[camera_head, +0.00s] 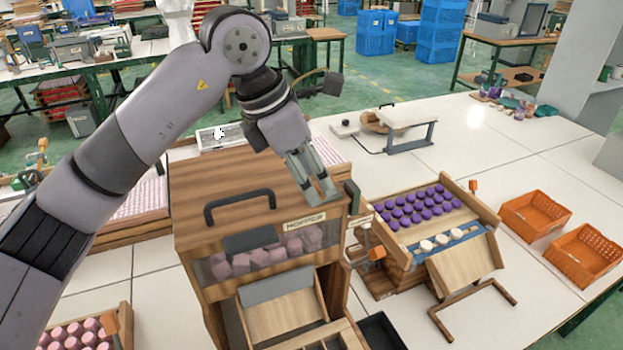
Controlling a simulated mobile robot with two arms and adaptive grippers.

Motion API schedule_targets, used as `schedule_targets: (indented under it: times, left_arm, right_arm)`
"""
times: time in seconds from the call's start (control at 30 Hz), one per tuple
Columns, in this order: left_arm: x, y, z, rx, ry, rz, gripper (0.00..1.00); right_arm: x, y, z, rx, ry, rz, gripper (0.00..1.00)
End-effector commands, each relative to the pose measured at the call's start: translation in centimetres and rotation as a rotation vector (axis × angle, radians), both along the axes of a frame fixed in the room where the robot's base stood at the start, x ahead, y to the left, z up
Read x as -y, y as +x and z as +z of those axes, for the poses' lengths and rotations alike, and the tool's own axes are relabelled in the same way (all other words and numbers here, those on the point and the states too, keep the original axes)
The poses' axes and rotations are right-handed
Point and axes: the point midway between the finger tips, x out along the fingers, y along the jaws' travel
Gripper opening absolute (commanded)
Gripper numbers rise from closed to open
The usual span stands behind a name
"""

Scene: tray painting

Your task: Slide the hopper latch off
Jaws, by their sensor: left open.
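The hopper (190,205) is a wooden box with a black handle on its lid, a HOPPER label and a clear front window showing pink blocks. A small dark upright piece (352,196) stands at its upper right edge; it may be the latch, but I cannot tell for sure. My left gripper (321,192) reaches in from the upper left, points down and is open over the lid's right side, just left of that dark piece. I cannot tell whether its fingers touch anything. My right gripper is out of view.
Right of the hopper stands a wooden rack (470,215) with purple pieces and a few white ones. Two orange baskets (536,214) sit farther right. A black tray (382,332) lies at the hopper's lower right.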

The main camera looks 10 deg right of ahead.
Motion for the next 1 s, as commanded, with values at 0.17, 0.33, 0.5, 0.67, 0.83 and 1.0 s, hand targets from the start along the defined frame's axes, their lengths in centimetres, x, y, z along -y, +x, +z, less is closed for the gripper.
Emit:
schedule_targets:
  times: [0.17, 0.33, 0.5, 0.67, 0.83, 1.0]
  left_arm:
    - [-1.4, -0.2, 3.5, 0.004, 0.0, 0.003, 0.43]
    - [-2.8, -0.4, 6.8, 0.003, 0.0, 0.003, 0.43]
    - [-3.7, -0.6, 8.9, 0.001, 0.0, 0.003, 0.43]
    - [-4.0, -0.7, 9.7, 0.001, 0.0, 0.001, 0.43]
    - [-4.0, -0.7, 9.8, -0.001, 0.001, 0.001, 0.43]
    - [-4.0, -0.7, 9.8, -0.001, 0.001, 0.001, 0.43]
  right_arm:
    - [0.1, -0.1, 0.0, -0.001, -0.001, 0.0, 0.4]
    - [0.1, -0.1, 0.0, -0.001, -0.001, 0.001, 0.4]
    - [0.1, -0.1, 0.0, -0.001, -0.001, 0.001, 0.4]
    - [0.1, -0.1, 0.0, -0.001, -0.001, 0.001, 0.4]
    - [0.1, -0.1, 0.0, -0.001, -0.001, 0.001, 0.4]
    - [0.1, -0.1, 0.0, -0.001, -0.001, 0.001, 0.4]
